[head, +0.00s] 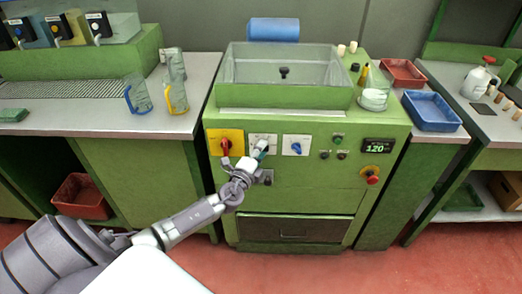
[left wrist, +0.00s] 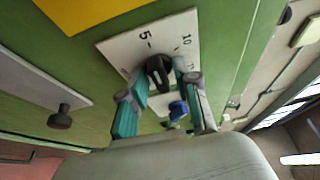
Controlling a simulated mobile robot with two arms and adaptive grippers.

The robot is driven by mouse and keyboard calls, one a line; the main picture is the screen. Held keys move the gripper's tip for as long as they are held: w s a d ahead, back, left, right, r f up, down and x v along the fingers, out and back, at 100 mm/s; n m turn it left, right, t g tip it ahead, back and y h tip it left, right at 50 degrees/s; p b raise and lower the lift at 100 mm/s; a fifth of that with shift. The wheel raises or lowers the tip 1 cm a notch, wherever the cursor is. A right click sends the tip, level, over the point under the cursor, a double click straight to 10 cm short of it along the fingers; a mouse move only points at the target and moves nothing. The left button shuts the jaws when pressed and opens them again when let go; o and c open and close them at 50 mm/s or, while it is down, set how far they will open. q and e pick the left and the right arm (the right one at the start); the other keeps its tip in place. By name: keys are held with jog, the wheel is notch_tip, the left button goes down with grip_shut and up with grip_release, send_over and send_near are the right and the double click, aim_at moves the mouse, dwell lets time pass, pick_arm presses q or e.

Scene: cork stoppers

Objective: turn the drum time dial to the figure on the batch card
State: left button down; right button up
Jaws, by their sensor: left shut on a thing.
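The time dial is a black knob (left wrist: 158,72) on a white scale plate (left wrist: 122,52) marked with 5 and 10. In the head view the plate (head: 256,138) sits on the green machine's front, and the knob is mostly hidden by my gripper. My left gripper (head: 261,148) is at the dial, its teal fingers shut on the knob. The fingers also show on both sides of the knob in the left wrist view (left wrist: 167,78). The knob's exact setting is not clear. I cannot make out a batch card. My right gripper is not in view.
A red switch on a yellow plate (head: 225,136) is left of the dial; a blue knob (head: 296,147) is right of it. The display (head: 377,146) reads 120. A red stop button (head: 371,175) sits lower right. A clear-walled drum box (head: 284,72) stands on top.

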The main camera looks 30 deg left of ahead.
pick_arm(q)
jog(key=m+g+p, duration=0.1)
jog(key=m+p, duration=0.2)
jog(key=p, duration=0.2)
jog(key=m+g+y+p, duration=0.1)
jog(key=m+g+p, duration=0.1)
jog(key=p, duration=0.3)
jog(key=m+g+y+p, duration=0.1)
jog(key=m+p, duration=0.3)
jog(key=p, duration=0.1)
jog(key=shift+d+r+p, duration=0.1)
jog(key=shift+r+p, duration=0.15)
jog(key=shift+p, duration=0.05)
jog(key=c, duration=1.2)
grip_release()
jog(key=shift+o, duration=0.2)
jog(key=v, duration=1.1)
jog(key=shift+s+d+r, duration=0.15)
jog(key=shift+s+r, duration=0.15)
jog(key=shift+r, duration=0.05)
